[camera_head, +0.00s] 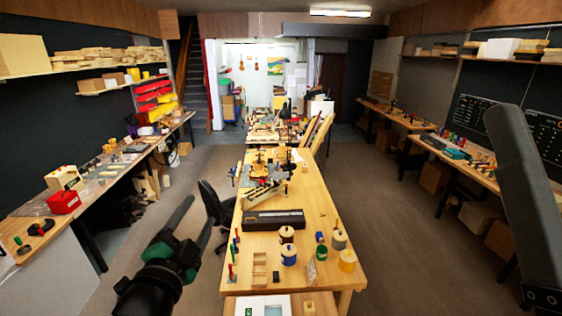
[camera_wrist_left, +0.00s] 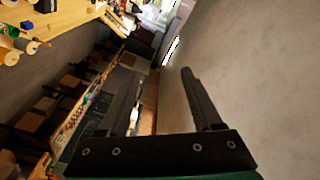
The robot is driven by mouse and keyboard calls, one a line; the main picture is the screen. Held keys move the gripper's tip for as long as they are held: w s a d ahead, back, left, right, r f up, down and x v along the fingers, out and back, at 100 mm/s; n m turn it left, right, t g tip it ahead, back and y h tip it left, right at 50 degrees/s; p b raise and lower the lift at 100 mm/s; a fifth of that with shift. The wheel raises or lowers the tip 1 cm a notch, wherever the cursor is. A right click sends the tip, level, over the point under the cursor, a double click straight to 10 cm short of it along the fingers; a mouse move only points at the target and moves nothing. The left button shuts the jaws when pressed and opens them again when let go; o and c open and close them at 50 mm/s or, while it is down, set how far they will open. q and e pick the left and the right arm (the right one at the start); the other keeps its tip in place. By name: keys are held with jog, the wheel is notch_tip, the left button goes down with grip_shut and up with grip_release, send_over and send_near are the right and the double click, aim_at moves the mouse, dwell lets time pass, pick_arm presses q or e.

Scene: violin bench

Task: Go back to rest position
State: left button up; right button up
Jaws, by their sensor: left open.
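My left gripper (camera_head: 202,213) is black and green and hangs over the floor, to the left of the central wooden bench (camera_head: 318,205). It is open. In the left wrist view the two dark fingers of the left gripper (camera_wrist_left: 161,88) stand apart with nothing between them. A grey link of my right arm rises at the right edge of the head view. My right gripper is out of view.
The central bench carries a long black case (camera_head: 273,220), round pots, a small wooden tray and tools. A black chair (camera_head: 216,208) stands at its left. Side benches with a red box (camera_head: 63,203) and tools line both walls. Floor (camera_head: 400,230) is clear right of the central bench.

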pick_arm(q)
jog(key=s+a+r+n+t, duration=0.1)
jog(key=s+r+n+t, duration=0.8)
jog(key=s+r, duration=1.3)
notch_tip(320, 180, up, 2)
jog(key=n, duration=0.2)
jog(key=shift+s+a+n+h, duration=0.25)
jog(key=shift+s+n+h, duration=0.05)
jog(key=shift+n+h, duration=0.1)
